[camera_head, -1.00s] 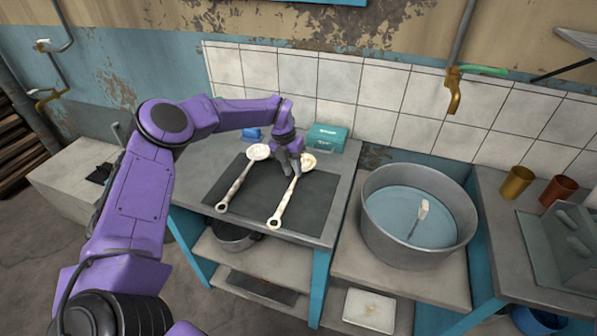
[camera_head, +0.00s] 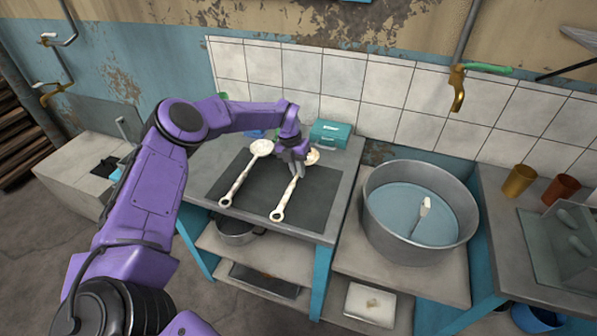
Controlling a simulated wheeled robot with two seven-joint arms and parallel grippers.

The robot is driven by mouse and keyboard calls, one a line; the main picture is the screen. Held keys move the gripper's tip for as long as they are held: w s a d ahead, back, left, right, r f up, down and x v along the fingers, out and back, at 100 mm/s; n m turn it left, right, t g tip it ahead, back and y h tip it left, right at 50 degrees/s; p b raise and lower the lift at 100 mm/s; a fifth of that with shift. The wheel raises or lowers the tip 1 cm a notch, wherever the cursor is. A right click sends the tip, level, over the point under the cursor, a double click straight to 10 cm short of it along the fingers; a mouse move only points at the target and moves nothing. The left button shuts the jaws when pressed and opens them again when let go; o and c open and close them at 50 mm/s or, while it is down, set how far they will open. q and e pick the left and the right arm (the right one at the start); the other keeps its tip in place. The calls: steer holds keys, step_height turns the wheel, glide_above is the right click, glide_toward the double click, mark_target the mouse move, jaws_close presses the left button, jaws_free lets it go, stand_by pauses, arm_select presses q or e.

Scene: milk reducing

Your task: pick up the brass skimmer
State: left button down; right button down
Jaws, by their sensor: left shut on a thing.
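Two long-handled utensils lie side by side on the dark mat (camera_head: 253,190) on the counter. The right one, with a tan, brassy head (camera_head: 312,157), looks like the brass skimmer (camera_head: 287,199); its handle slants toward the front. The left one is a pale ladle (camera_head: 240,179) with a whitish head. My left gripper (camera_head: 298,174) reaches down over the skimmer and is shut on its handle just below the head. The fingers hide that part of the handle. The skimmer appears still down on or very close to the mat. My right gripper is not in view.
A teal box (camera_head: 331,134) stands behind the skimmer's head, near the tiled wall. A large metal basin (camera_head: 376,226) with a pale brush-like tool (camera_head: 424,212) in it is to the right. Brass and copper cups (camera_head: 519,181) stand at far right. A pot (camera_head: 236,229) is on the shelf below.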

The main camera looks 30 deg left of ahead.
arm_select(q)
steer(key=shift+r+b, duration=0.55)
steer(key=shift+r, duration=0.1)
steer(key=s+d+r+b, duration=0.4)
steer(key=s+d+r, duration=0.3)
steer(key=s+r, duration=0.3)
steer(key=shift+s+d+r, duration=0.4)
steer(key=shift+s, duration=0.45)
